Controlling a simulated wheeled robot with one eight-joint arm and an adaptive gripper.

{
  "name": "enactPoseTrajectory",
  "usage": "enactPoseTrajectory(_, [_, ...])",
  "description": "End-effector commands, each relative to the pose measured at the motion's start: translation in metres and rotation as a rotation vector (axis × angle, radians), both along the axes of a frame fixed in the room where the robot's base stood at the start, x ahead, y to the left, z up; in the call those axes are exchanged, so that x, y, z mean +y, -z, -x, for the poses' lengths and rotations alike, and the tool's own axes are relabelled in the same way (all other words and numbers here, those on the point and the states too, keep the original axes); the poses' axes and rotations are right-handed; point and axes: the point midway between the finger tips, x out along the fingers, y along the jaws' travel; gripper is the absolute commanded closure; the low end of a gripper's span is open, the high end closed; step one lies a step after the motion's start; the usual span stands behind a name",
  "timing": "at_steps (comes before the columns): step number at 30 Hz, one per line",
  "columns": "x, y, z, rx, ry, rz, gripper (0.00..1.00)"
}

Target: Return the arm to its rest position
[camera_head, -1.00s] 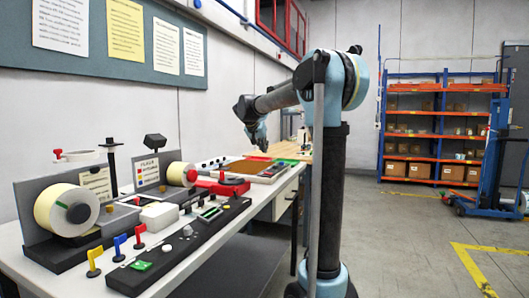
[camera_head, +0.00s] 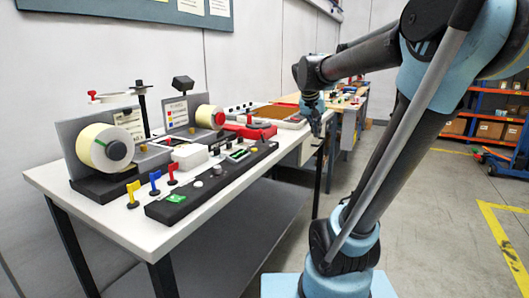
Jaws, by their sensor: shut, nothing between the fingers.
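My arm stands at the right of the view, its column leaning up to the right and its forearm reaching left. My gripper (camera_head: 315,128) is small in the picture and points down. It is shut and empty, just off the right edge of the white table (camera_head: 75,187), near its far end. The label rewinder (camera_head: 148,140) stands on the table to the left, with a large label roll (camera_head: 91,147) at the near end and a smaller roll (camera_head: 201,118) behind it. My gripper is apart from the machine. The fingertips are too small to see in detail.
Yellow, blue and red levers (camera_head: 154,182) stand beside a black control panel (camera_head: 215,178) at the table's front. A wooden bench (camera_head: 350,100) is behind my gripper. Shelving (camera_head: 490,104) and a blue lifter (camera_head: 512,152) are at the far right. Floor right of my arm is clear.

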Motion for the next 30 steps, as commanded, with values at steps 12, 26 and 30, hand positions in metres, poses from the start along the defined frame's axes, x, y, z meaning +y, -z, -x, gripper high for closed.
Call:
enactPoseTrajectory(12, [-0.008, 0.106, 0.145, 0.156, -0.136, -0.083, 1.00])
enactPoseTrajectory(26, [0.008, 0.211, 0.253, 0.255, -0.291, -0.180, 1.00])
enactPoseTrajectory(30, [0.010, 0.219, 0.260, 0.262, -0.305, -0.188, 1.00])
